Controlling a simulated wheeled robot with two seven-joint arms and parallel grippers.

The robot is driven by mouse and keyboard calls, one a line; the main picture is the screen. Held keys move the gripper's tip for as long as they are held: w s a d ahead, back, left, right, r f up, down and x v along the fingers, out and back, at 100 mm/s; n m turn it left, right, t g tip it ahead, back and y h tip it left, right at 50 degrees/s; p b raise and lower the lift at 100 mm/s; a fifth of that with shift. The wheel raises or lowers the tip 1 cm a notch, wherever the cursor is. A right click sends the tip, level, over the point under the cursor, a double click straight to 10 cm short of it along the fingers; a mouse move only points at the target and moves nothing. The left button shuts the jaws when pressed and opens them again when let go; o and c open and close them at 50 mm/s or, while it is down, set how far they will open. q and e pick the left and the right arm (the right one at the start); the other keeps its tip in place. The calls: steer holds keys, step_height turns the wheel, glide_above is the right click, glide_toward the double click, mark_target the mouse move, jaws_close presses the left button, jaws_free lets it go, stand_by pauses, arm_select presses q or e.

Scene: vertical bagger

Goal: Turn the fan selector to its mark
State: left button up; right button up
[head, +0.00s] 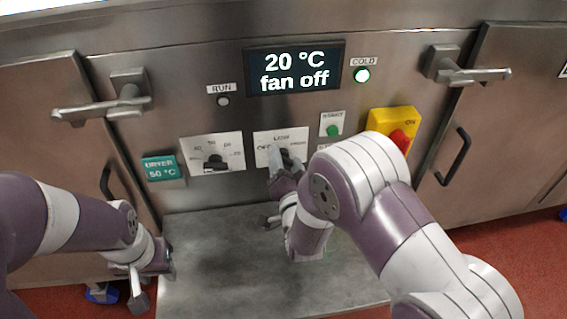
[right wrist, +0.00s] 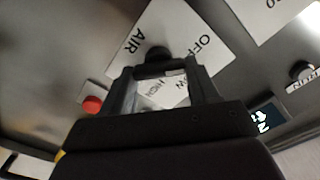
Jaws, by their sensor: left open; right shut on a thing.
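The fan selector plate (head: 262,139) is white and sits on the steel panel below the display. The right wrist view shows the plate (right wrist: 176,28) with "AIR", "OFF", "LOW" and "HIGH". The black selector knob (right wrist: 157,54) is between the fingers of my right gripper (right wrist: 160,74), which is shut on it. In the head view my right gripper (head: 284,160) partly hides the knob. Its exact pointing and any set mark are hard to tell. My left gripper (head: 152,284) is open, low on the left, away from the panel.
The display (head: 295,68) reads "20 °C fan off". Left of the selector is another knob (head: 213,162). A green START button (head: 333,130) and red switch (head: 401,140) on yellow are to the right.

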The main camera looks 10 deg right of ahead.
steer(key=m+b, duration=0.1)
steer(key=m, duration=0.2)
steer(key=shift+d+f+b, duration=0.1)
steer(key=shift+f+b, duration=0.05)
steer(key=shift+b, duration=0.2)
steer(key=shift+f+m+b, duration=0.15)
steer(key=shift+m+b, duration=0.2)
steer(key=shift+m, duration=0.25)
steer(key=shift+m+b, duration=0.3)
steer(key=shift+m, duration=0.3)
steer(key=shift+m+b, duration=0.7)
steer(key=shift+m, duration=0.2)
arm_select(q)
step_height(320, 180, down, 5)
steer(key=shift+f, duration=0.15)
arm_select(e)
steer(key=shift+m, duration=0.5)
arm_select(q)
steer(key=shift+f+b, duration=0.45)
steer(key=shift+b, duration=0.25)
arm_select(e)
steer(key=shift+f+m, duration=0.15)
steer(key=shift+m, duration=0.25)
arm_select(q)
steer(key=shift+f, duration=0.25)
arm_select(e)
steer(key=shift+m, duration=0.3)
steer(key=shift+r, duration=0.2)
arm_select(q)
steer(key=shift+b, duration=0.3)
